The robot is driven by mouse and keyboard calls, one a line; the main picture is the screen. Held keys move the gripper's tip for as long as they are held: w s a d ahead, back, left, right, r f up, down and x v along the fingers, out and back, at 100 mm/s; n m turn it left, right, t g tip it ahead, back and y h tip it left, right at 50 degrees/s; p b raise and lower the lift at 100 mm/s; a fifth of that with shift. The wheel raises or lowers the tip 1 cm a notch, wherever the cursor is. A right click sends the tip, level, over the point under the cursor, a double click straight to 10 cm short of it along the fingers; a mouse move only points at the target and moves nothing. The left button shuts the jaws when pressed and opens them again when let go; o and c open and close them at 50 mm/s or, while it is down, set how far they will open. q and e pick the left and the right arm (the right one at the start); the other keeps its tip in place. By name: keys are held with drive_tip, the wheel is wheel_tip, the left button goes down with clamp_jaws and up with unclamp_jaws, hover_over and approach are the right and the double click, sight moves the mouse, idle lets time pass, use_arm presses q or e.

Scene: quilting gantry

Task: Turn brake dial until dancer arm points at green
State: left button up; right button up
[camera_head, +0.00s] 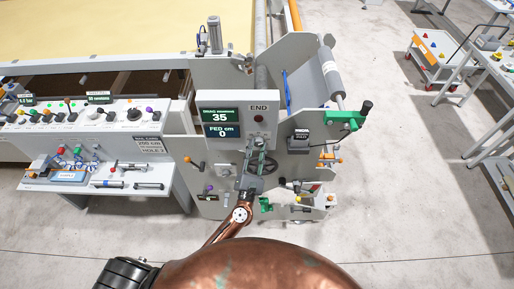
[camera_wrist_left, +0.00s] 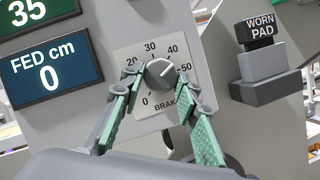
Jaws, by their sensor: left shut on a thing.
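The brake dial (camera_wrist_left: 160,74) is a grey round knob on a white scale plate marked from 0 to 50. Its white mark points to the upper right, on the 40 to 50 side. My left gripper (camera_wrist_left: 162,84) is shut on the dial, with its green-padded fingers on either side of it. In the head view my left gripper (camera_head: 258,150) reaches up to the lower right of the display panel (camera_head: 238,95) and hides most of the dial. The displays read 35 and FED cm 0. I cannot tell which part is the dancer arm. My right gripper is out of view.
The worn pad block (camera_wrist_left: 260,62) stands right of the dial. A green bracket (camera_head: 343,119) with a black knob juts out at the gantry's right. A control desk (camera_head: 100,120) stands at left. The floor between is clear.

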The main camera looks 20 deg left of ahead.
use_arm(q)
drive_tip(key=o, duration=1.2)
drive_tip(key=shift+c, duration=0.2)
drive_tip(key=shift+s+f, duration=0.25)
drive_tip(key=shift+s, duration=0.2)
drive_tip(key=v, duration=1.1)
drive_tip(key=shift+r, duration=0.1)
